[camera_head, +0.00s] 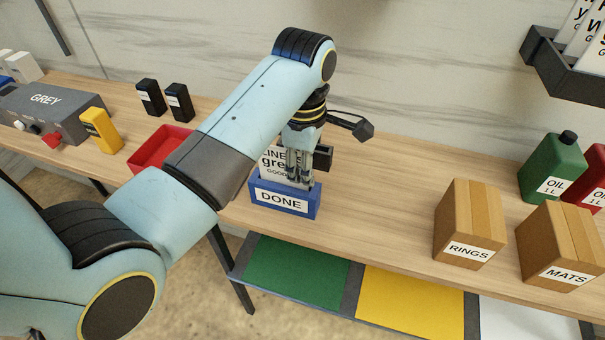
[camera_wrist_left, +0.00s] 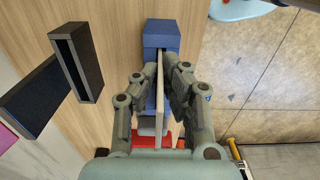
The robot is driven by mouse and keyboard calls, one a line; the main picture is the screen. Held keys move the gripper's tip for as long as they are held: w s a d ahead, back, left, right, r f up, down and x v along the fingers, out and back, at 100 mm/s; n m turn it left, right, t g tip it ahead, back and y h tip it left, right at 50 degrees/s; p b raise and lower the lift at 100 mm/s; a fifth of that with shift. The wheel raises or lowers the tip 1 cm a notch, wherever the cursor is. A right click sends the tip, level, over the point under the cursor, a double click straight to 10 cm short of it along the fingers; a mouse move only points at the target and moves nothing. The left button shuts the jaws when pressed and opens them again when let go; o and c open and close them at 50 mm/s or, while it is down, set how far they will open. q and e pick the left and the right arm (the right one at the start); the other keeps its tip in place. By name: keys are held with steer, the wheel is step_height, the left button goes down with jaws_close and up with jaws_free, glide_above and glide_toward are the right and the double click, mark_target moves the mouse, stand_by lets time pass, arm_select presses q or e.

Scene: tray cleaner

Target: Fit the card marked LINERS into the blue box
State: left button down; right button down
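The white card marked LINERS (camera_head: 272,162) stands upright at the blue box (camera_head: 257,208) labelled DONE, its lower edge hidden behind the box's front wall. The gripper hides the card's right part. My left gripper (camera_head: 301,184) points down over the box. In the left wrist view the card (camera_wrist_left: 160,88) shows edge-on between the two fingers (camera_wrist_left: 160,75), which appear closed on it. The blue box (camera_wrist_left: 161,35) lies beneath it. How deep the card sits is hard to tell. My right gripper is not in view.
A dark slotted holder (camera_wrist_left: 80,60) stands close beside the box. A red tray (camera_head: 150,150) is to the left, with a yellow bottle (camera_head: 101,131) and GREY machine (camera_head: 50,108) beyond. RINGS (camera_head: 468,222) and MATS (camera_head: 560,242) cartons stand right. The table between box and cartons is clear.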

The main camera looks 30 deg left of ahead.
arm_select(q)
steer(key=shift+f, duration=1.1)
steer(key=c, duration=1.5)
jaws_free()
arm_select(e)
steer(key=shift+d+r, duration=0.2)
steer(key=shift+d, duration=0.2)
